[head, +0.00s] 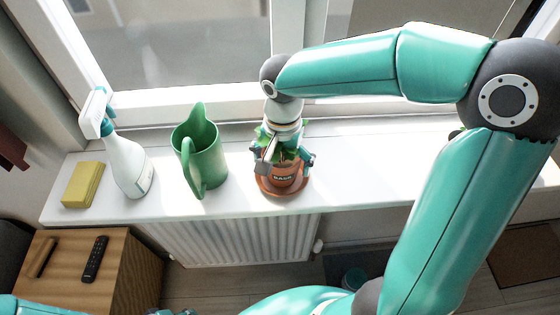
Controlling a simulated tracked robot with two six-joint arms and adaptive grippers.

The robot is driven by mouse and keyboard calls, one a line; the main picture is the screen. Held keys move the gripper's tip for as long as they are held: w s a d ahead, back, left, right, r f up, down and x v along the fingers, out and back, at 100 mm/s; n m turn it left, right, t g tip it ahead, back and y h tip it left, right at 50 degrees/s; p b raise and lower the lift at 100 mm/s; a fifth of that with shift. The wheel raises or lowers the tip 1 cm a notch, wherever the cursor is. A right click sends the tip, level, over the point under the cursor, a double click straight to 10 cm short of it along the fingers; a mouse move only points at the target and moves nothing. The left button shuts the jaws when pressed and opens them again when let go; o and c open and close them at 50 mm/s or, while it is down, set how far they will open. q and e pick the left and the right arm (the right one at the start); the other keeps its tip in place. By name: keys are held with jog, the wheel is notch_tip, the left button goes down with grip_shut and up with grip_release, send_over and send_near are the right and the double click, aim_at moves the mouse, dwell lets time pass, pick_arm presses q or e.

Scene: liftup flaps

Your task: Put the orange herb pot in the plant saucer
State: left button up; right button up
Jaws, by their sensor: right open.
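The orange herb pot (287,181), with a dark printed label and green leaves, stands upright on the windowsill. It appears to sit inside the rim of the terracotta plant saucer (268,191). My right gripper (285,163) points down over the pot from above. Its fingers are open, one at each side of the pot's upper part, and the gripper hides much of the leaves. Whether the fingers touch the pot is too small to tell. A small part of my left gripper (174,312) shows at the bottom edge; its jaws are cut off.
A green watering can (207,158), a white spray bottle (128,165) and a yellow sponge (82,185) stand left of the pot on the white windowsill (350,180). The window is close behind. A remote (95,259) lies on a wooden cabinet.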

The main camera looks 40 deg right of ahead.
aim_at(282, 160)
notch_tip(282, 160, up, 12)
jog(key=p, duration=0.1)
jog(key=shift+r, duration=0.15)
dwell(0.4)
dwell(0.4)
